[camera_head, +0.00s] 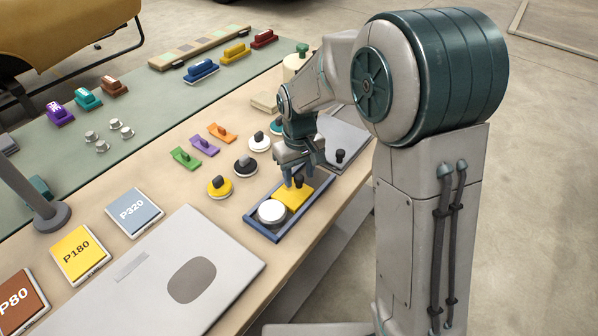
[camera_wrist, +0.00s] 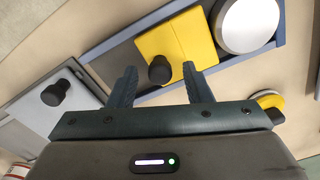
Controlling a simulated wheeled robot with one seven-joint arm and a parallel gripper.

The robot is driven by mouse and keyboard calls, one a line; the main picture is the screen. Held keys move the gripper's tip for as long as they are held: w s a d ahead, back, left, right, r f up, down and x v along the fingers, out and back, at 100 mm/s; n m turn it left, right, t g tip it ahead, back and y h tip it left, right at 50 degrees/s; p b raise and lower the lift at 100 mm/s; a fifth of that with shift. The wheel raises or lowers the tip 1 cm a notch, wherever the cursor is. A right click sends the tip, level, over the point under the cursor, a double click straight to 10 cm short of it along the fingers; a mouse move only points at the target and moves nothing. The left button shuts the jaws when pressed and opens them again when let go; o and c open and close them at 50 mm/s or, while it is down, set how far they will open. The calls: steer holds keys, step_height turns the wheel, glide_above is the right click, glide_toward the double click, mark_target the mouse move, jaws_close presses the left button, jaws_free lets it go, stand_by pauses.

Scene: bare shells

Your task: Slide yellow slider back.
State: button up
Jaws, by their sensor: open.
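The yellow slider (camera_head: 291,197) is a flat yellow block with a black knob (camera_head: 299,181). It lies in a blue-rimmed tray (camera_head: 306,212), beside a round white disc (camera_head: 271,211). My gripper (camera_head: 297,174) is open over the slider, pointing down. In the wrist view the yellow slider (camera_wrist: 178,40) shows with its knob (camera_wrist: 159,70) between the spread fingers of my gripper (camera_wrist: 156,74). I cannot tell whether the fingers are level with the knob or above it. Bare tray floor shows on the slider's side away from the disc.
A grey plate (camera_head: 345,137) with a black knob (camera_head: 340,155) lies beyond the tray. Black-knobbed yellow (camera_head: 219,187) and black (camera_head: 245,166) round pieces stand left of the tray. A large grey panel (camera_head: 150,280) lies nearer. The bench edge is close to the tray.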

jaws_close()
steer(key=w+d, duration=0.1)
steer(key=w, duration=0.1)
steer(key=w+d, duration=0.2)
steer(key=w+d+p, duration=0.1)
steer(key=w, duration=0.1)
steer(key=shift+w+d, duration=0.1)
steer(key=shift+d, duration=0.3)
steer(key=shift+r, duration=0.1)
steer(key=shift+c, duration=2.1)
jaws_free()
steer(key=o, duration=0.4)
steer(key=shift+w+d, duration=0.1)
steer(key=shift+d, duration=0.05)
steer(key=shift+a, duration=0.2)
